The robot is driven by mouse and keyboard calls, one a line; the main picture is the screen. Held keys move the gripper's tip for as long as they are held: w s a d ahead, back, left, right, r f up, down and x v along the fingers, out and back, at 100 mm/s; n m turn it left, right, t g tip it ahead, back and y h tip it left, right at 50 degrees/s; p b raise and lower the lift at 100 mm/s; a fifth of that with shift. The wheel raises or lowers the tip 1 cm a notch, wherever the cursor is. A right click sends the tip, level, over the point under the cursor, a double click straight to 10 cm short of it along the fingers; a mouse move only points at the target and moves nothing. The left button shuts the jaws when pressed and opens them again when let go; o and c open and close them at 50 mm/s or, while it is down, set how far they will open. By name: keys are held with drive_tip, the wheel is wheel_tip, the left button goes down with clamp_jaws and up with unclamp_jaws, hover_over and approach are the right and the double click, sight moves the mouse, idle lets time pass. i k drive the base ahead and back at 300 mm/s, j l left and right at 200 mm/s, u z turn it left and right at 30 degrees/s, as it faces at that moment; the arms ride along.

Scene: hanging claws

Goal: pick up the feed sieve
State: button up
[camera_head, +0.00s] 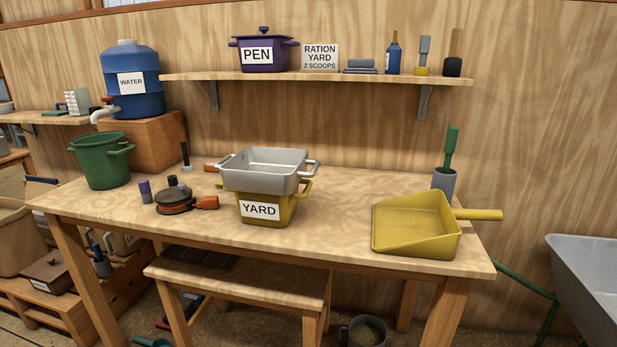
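The thing that looks most like the feed sieve is a grey rectangular metal pan (265,180) with side handles. It sits level on top of a yellow bucket (285,208) labelled YARD, near the middle of the workbench. Its grey right handle (311,168) sticks out to the right. An orange grip (212,167) shows at its left; I cannot tell if it belongs to the pan. Whether the pan's bottom has mesh is too small to tell. My gripper is not in view.
The workbench (340,232) also holds a green bucket (104,160), a dark round pan (173,195) with an orange handle, a yellow scoop (415,225) and a grey cup (444,182) with a green-handled tool. A shelf (330,77) runs above. Free bench lies right of the bucket.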

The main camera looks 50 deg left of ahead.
sight(256, 168)
drive_tip(key=u, duration=2.5)
drive_tip(key=l+u, duration=0.35)
drive_tip(key=l, duration=0.15)
drive_tip(key=k+l+u, duration=0.1)
drive_tip(key=l+u, duration=0.3)
drive_tip(key=k+l+u, duration=0.2)
drive_tip(key=l+u, duration=0.15)
drive_tip(key=l, duration=0.15)
